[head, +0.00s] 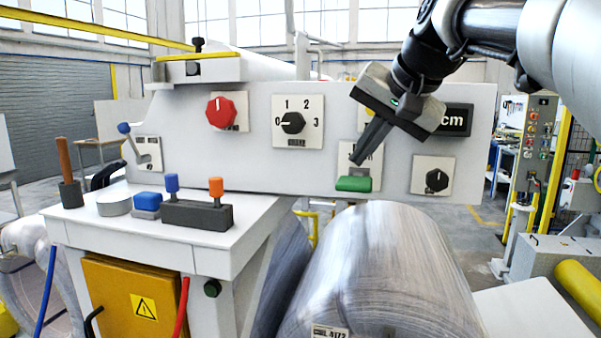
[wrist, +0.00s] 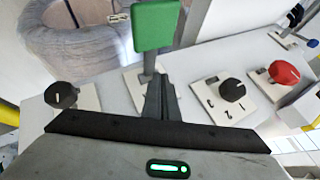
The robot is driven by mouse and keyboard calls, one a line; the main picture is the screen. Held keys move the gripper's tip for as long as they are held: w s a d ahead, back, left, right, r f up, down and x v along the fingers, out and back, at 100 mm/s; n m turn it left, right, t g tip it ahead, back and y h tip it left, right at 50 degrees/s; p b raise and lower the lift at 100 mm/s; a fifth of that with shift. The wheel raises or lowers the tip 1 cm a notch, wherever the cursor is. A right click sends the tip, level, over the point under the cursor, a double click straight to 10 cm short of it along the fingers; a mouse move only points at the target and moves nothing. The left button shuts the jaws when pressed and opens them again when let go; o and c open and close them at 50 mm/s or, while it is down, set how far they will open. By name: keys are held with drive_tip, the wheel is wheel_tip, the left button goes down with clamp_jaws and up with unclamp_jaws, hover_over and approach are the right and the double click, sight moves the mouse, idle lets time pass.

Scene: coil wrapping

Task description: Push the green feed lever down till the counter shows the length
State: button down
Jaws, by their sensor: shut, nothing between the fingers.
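The green feed lever (head: 353,184) sticks out from the light grey panel, its handle low in front of its white plate. In the wrist view its green handle (wrist: 157,27) is large, just beyond my fingertips. My gripper (head: 358,160) is shut and empty, pointing down and left, with its tips just above the handle in the head view. The shut fingers (wrist: 160,80) look close to the lever's shaft; I cannot tell whether they touch. The counter (head: 455,120) is a dark display; only "cm" shows, its digits hidden behind my gripper.
The panel also carries a red knob (head: 220,112), a 0-to-3 dial (head: 292,122) and a black knob (head: 437,180). A large wrapped coil (head: 385,270) lies below the lever. A white bench (head: 120,225) with coloured-handled tools stands at left.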

drive_tip(key=shift+f+b, duration=0.4)
drive_tip(key=shift+f, duration=0.25)
idle(0.8)
idle(0.5)
drive_tip(key=shift+r+p, duration=1)
wheel_tip(320, 180, up, 5)
drive_tip(key=p, duration=0.5)
drive_tip(key=shift+w+r, duration=0.1)
drive_tip(key=shift+w, duration=0.05)
